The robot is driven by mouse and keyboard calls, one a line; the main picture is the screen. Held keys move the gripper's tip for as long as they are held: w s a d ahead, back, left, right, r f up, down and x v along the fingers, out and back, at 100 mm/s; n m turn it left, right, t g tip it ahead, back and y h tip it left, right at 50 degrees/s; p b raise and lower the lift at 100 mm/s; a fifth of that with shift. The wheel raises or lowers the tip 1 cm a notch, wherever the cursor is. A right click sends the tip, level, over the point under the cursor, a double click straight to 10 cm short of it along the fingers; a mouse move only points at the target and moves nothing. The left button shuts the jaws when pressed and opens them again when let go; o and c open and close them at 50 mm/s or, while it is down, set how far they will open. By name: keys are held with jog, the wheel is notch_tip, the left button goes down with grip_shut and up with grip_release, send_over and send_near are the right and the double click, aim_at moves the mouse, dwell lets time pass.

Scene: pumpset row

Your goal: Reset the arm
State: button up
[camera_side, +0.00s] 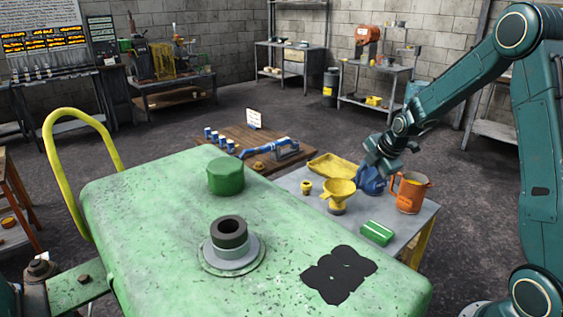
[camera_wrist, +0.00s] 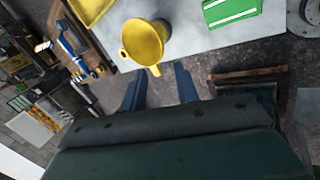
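My gripper (camera_side: 371,184) hangs above the grey side table, left of the orange jug (camera_side: 411,192) and right of the yellow funnel (camera_side: 339,190). In the side view its lower end shows as a blue shape, and I cannot tell where the fingertips end. In the wrist view my gripper (camera_wrist: 160,68) shows two blue fingers set apart, with no held object visible between them. The yellow funnel (camera_wrist: 145,42) shows just beyond the fingertips. My arm reaches in from the right.
The green tank (camera_side: 140,220) fills the foreground, with a green cap (camera_side: 226,176) and a dark-rimmed filler neck (camera_side: 229,233). The side table (camera_side: 402,236) holds a yellow tray (camera_side: 331,165) and a green box (camera_side: 377,232). A wooden bench with blue pipework (camera_side: 268,151) stands behind.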

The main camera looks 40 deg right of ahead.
jog(key=s+a+r+m+y, duration=0.1)
jog(key=s+a+r+m, duration=0.9)
jog(key=s+a+r, duration=0.7)
jog(key=s+a+m, duration=0.4)
jog(key=s+m, duration=0.1)
jog(key=s, duration=0.4)
jog(key=shift+s+f+y, duration=0.3)
jog(key=shift+f, duration=0.05)
